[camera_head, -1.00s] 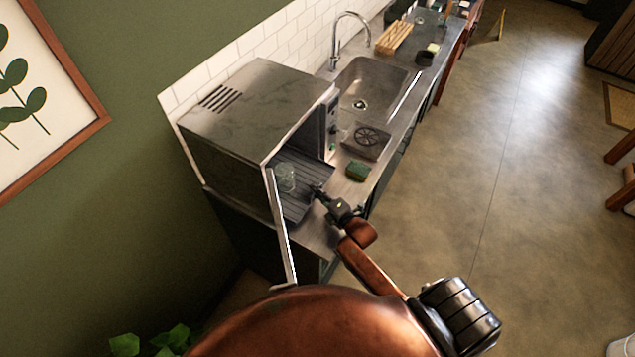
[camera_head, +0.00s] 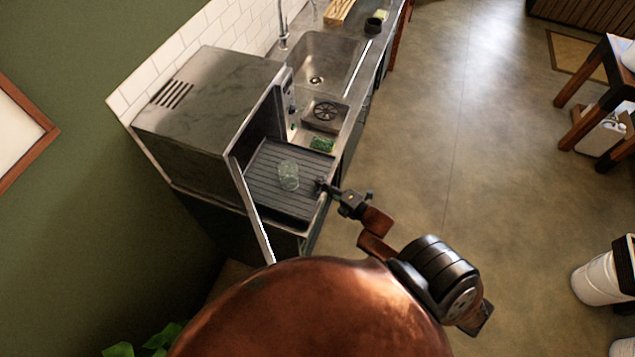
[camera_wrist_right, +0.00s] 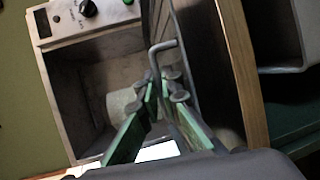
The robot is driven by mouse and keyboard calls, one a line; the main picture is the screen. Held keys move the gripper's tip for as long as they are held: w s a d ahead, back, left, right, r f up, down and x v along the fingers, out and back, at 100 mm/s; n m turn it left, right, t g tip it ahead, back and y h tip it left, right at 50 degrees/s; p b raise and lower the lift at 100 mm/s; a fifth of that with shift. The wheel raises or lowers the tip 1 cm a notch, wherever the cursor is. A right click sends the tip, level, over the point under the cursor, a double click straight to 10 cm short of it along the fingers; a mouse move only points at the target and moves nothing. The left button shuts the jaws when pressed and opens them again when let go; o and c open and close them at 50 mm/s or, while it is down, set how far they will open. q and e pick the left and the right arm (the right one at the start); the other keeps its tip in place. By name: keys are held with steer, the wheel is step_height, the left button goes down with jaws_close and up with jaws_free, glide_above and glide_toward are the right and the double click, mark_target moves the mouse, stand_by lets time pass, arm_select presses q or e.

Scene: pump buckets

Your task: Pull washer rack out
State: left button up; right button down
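The washer (camera_head: 205,105) is a steel box on the counter with its front open. The dark ribbed washer rack (camera_head: 265,193) extends out of its opening, with a clear glass (camera_head: 289,175) standing on it. My right gripper (camera_head: 321,187) is at the rack's outer edge. The exact contact is partly hidden by the fingers. The washer's inside shows beside the fingers. My left gripper is out of view.
The washer's open door (camera_head: 252,210) stands out at the left of the rack. A green sponge (camera_head: 322,144), a drain plate (camera_head: 326,113) and a sink (camera_head: 325,62) lie beyond the rack. Open floor (camera_head: 440,150) stretches to the right of the counter.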

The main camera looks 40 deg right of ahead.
steer(key=c, duration=2.4)
jaws_free()
steer(key=shift+s, duration=0.3)
steer(key=v, duration=1.1)
steer(key=shift+s+d+r, duration=0.1)
steer(key=shift+s, duration=0.1)
